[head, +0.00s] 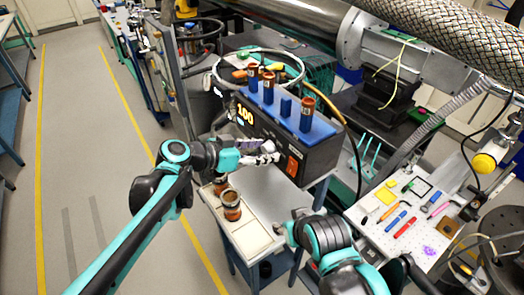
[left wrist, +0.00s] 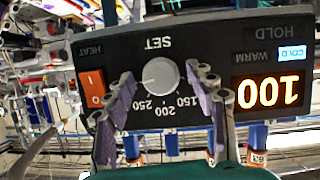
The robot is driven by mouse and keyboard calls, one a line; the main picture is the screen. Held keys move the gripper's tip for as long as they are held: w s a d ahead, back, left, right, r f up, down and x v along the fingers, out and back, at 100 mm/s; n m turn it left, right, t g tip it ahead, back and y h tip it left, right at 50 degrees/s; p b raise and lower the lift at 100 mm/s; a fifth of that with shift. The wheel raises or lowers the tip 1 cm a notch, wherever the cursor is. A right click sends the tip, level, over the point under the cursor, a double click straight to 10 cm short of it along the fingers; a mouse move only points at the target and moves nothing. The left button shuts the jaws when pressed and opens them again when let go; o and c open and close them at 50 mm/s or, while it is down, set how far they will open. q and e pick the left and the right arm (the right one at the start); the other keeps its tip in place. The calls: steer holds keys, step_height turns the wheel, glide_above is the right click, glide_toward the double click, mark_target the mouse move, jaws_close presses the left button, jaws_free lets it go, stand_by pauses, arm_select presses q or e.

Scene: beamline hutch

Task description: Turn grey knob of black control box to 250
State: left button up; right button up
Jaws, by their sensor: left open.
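The black control box (head: 318,160) stands on a pale bench with its front towards my left arm. Its lit display (head: 244,115) reads 100. In the left wrist view the panel is upside down, and the round grey knob (left wrist: 160,76) sits under the word SET, with 150, 200 and 250 printed around it. I cannot make out a pointer mark. My left gripper (head: 272,152) is at the panel; its open fingers (left wrist: 162,82) stand either side of the knob, apparently not touching it. My right arm's end (head: 283,232) is partly seen low in the head view; its fingers are unclear.
An orange-red switch (left wrist: 91,88) marked HEAT is close beside one finger. Brown vials (head: 306,114) stand in the blue block (head: 285,110) on the box. More brown jars (head: 231,205) stand on the bench below my left gripper. A tool board (head: 405,215) is at right.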

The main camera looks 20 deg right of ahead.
arm_select(q)
steer(key=c, duration=1.2)
steer(key=shift+o, duration=0.2)
steer(key=shift+n, duration=0.3)
steer(key=shift+w+a+n+g+h, duration=0.15)
steer(key=shift+n+g+h, duration=0.25)
steer(key=shift+n+g, duration=0.65)
steer(key=shift+f+n+g+h, duration=0.1)
steer(key=shift+n+g+h, duration=0.45)
steer(key=shift+n, duration=0.8)
steer(key=o, duration=1.2)
steer(key=shift+c, duration=0.2)
